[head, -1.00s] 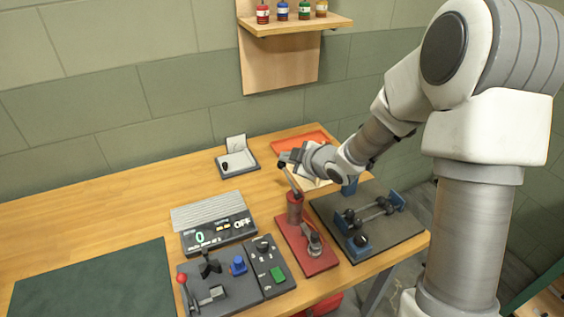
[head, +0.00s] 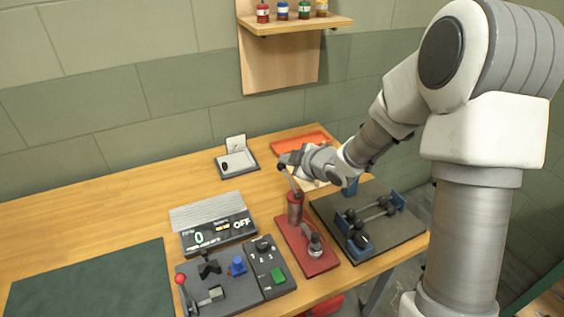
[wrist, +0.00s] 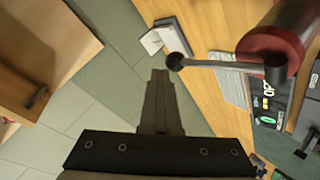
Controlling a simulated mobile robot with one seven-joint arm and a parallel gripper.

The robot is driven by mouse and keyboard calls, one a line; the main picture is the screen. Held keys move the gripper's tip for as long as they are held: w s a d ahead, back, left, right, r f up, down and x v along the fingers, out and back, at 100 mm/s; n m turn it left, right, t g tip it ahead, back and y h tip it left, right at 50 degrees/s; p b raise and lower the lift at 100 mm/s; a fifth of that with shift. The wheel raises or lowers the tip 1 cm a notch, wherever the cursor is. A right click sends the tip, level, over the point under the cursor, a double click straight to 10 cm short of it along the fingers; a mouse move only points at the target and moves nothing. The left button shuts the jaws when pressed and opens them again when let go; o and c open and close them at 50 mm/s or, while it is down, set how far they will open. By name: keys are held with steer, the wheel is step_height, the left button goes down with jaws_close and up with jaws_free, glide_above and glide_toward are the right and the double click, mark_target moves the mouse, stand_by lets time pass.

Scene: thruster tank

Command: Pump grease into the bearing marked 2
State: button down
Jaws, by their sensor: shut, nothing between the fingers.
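The grease pump is a red cylinder (head: 295,208) on a red base plate (head: 322,262), with a grey lever (head: 291,180) rising from it to a dark knob. A small grey fitting (head: 315,243) stands on the same plate. My gripper (head: 289,159) is shut and empty at the top of the lever, close to the knob. In the wrist view my gripper's fingertips (wrist: 160,75) are just beside the lever knob (wrist: 175,61); I cannot tell whether they touch. A shaft rig (head: 375,211) with dark, blue-mounted blocks is right of the pump. No bearing number is readable.
A display reading 0 and OFF (head: 218,237) and a control panel (head: 270,267) with a green button lie left of the pump. An orange tray (head: 300,142) and a notepad stand (head: 237,162) lie behind. A shelf with bottles (head: 295,25) is on the wall.

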steer(key=shift+w+a+f+b, duration=0.1)
steer(key=shift+w+f+b, duration=0.1)
steer(key=shift+f+b, duration=0.6)
steer(key=shift+w+a+f+b, duration=0.1)
steer(key=shift+w+f+b, duration=0.05)
steer(key=shift+f+b, duration=0.65)
stand_by(1.1)
steer(key=shift+d, duration=0.1)
stand_by(0.4)
steer(key=shift+s+d+r+p, duration=0.1)
steer(key=shift+s+r+p, duration=0.15)
steer(key=shift+r+p, duration=0.6)
steer(key=shift+s+d+r+p, duration=0.1)
steer(key=shift+s+r+p, duration=0.1)
steer(key=shift+r+p, duration=0.6)
steer(key=shift+s+d+r+p, duration=0.1)
steer(key=shift+s+r+p, duration=0.15)
steer(key=shift+r+p, duration=0.55)
steer(key=shift+r, duration=0.25)
step_height(320, 180, up, 5)
steer(key=p, duration=0.4)
glide_above(285, 166)
steer(key=s+d, duration=0.1)
steer(key=s, duration=0.2)
steer(key=shift+w+f, duration=0.1)
